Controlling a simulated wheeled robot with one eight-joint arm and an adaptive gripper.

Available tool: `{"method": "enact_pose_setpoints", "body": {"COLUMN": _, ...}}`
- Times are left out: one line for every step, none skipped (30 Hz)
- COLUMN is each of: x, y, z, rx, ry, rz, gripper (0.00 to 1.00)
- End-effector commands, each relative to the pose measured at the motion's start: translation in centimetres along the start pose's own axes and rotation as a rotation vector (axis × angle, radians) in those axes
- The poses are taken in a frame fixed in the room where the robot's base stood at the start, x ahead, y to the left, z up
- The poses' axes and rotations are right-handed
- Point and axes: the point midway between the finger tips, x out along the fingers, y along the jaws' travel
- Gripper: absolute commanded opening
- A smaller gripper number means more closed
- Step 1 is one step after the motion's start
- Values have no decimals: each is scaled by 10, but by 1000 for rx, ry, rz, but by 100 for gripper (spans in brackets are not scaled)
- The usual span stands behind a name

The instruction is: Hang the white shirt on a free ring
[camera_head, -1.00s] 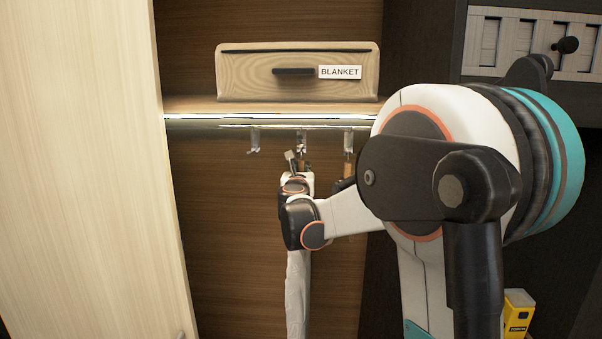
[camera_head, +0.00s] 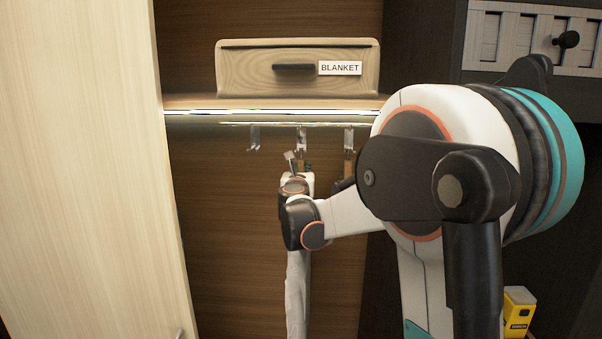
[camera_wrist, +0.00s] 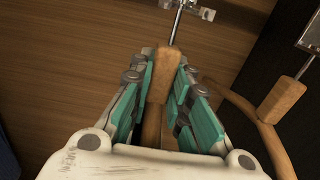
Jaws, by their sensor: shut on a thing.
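The white shirt (camera_head: 297,290) hangs down below my gripper in the head view, seen edge-on as a narrow strip. My gripper (camera_wrist: 162,75) is shut on the neck of its wooden hanger (camera_wrist: 164,68). The hanger's metal hook (camera_wrist: 176,30) points up to a metal ring fitting (camera_wrist: 187,7); I cannot tell whether it is engaged. In the head view, the left ring (camera_head: 254,139) looks empty, the middle ring (camera_head: 302,138) is just above my gripper, and the right ring (camera_head: 349,138) has another wooden hanger (camera_wrist: 279,101) below it.
The rings hang from a thin rail (camera_head: 240,124) under a lit shelf (camera_head: 190,103). A wooden box labelled BLANKET (camera_head: 245,75) is on the shelf. A pale door panel (camera_head: 85,180) bounds the left. A yellow object (camera_head: 518,312) is at lower right.

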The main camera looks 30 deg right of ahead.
Motion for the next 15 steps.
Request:
{"method": "enact_pose_setpoints", "body": {"x": 0, "y": 0, "z": 0, "rx": 0, "ry": 0, "rz": 0, "gripper": 0}}
{"method": "enact_pose_setpoints", "body": {"x": 0, "y": 0, "z": 0, "rx": 0, "ry": 0, "rz": 0, "gripper": 0}}
{"method": "enact_pose_setpoints", "body": {"x": 0, "y": 0, "z": 0, "rx": 0, "ry": 0, "rz": 0, "gripper": 0}}
{"method": "enact_pose_setpoints", "body": {"x": 0, "y": 0, "z": 0, "rx": 0, "ry": 0, "rz": 0, "gripper": 0}}
{"method": "enact_pose_setpoints", "body": {"x": 0, "y": 0, "z": 0, "rx": 0, "ry": 0, "rz": 0, "gripper": 0}}
{"method": "enact_pose_setpoints", "body": {"x": 0, "y": 0, "z": 0, "rx": 0, "ry": 0, "rz": 0, "gripper": 0}}
{"method": "enact_pose_setpoints", "body": {"x": 0, "y": 0, "z": 0, "rx": 0, "ry": 0, "rz": 0, "gripper": 24}}
{"method": "enact_pose_setpoints", "body": {"x": 0, "y": 0, "z": 0, "rx": 0, "ry": 0, "rz": 0, "gripper": 31}}
{"method": "enact_pose_setpoints", "body": {"x": 0, "y": 0, "z": 0, "rx": 0, "ry": 0, "rz": 0, "gripper": 40}}
{"method": "enact_pose_setpoints", "body": {"x": 0, "y": 0, "z": 0, "rx": 0, "ry": 0, "rz": 0, "gripper": 41}}
{"method": "enact_pose_setpoints", "body": {"x": 0, "y": 0, "z": 0, "rx": 0, "ry": 0, "rz": 0, "gripper": 41}}
{"method": "enact_pose_setpoints", "body": {"x": 0, "y": 0, "z": 0, "rx": 0, "ry": 0, "rz": 0, "gripper": 41}}
{"method": "enact_pose_setpoints", "body": {"x": 0, "y": 0, "z": 0, "rx": 0, "ry": 0, "rz": 0, "gripper": 41}}
{"method": "enact_pose_setpoints", "body": {"x": 0, "y": 0, "z": 0, "rx": 0, "ry": 0, "rz": 0, "gripper": 41}}
{"method": "enact_pose_setpoints", "body": {"x": 0, "y": 0, "z": 0, "rx": 0, "ry": 0, "rz": 0, "gripper": 41}}
